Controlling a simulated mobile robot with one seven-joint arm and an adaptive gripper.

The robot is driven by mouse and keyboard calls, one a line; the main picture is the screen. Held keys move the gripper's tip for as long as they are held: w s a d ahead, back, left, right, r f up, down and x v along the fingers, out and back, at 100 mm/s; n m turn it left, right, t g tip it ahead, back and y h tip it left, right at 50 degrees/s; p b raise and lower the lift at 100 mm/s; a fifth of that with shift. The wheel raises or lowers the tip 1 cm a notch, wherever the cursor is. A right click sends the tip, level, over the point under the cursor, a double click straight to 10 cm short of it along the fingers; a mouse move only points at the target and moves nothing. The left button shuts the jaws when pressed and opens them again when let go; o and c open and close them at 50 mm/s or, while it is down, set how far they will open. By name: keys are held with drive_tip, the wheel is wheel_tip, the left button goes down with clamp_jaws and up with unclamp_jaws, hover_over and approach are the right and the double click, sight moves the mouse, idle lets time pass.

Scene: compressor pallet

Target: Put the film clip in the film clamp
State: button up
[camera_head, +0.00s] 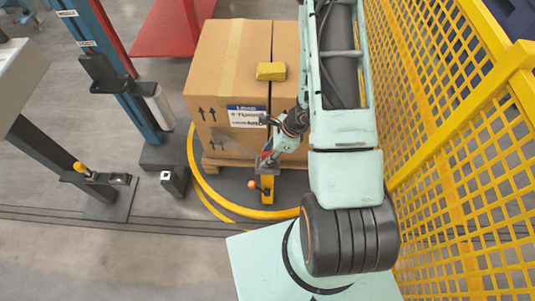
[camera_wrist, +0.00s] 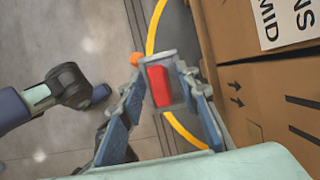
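My gripper (camera_wrist: 163,84) is in the middle of the wrist view, its two blue fingers closed on the sides of a grey-edged piece with a red middle, which I take to be the film clip (camera_wrist: 160,87). In the head view my gripper (camera_head: 267,160) is low in front of the carton, just above a yellow-orange stand with an orange knob, which I take to be the film clamp (camera_head: 267,190). The knob (camera_wrist: 136,59) also shows beside the left finger in the wrist view. The clip hides most of the clamp there, so I cannot tell whether they touch.
A large carton (camera_head: 215,75) on a wooden pallet stands behind the clamp, with a small yellow block (camera_head: 271,71) on top. A yellow ring (camera_head: 203,185) curves around it on the floor. Yellow mesh fence (camera_head: 440,150) is close on the right. A blue mast (camera_head: 100,60) stands left.

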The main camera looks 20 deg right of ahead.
drive_tip(key=shift+r+p, duration=0.25)
drive_tip(key=shift+p, duration=0.1)
drive_tip(key=p+v, duration=0.2)
drive_tip(key=v, duration=0.9)
drive_tip(key=shift+r, duration=0.4)
drive_tip(key=shift+s+d, duration=0.1)
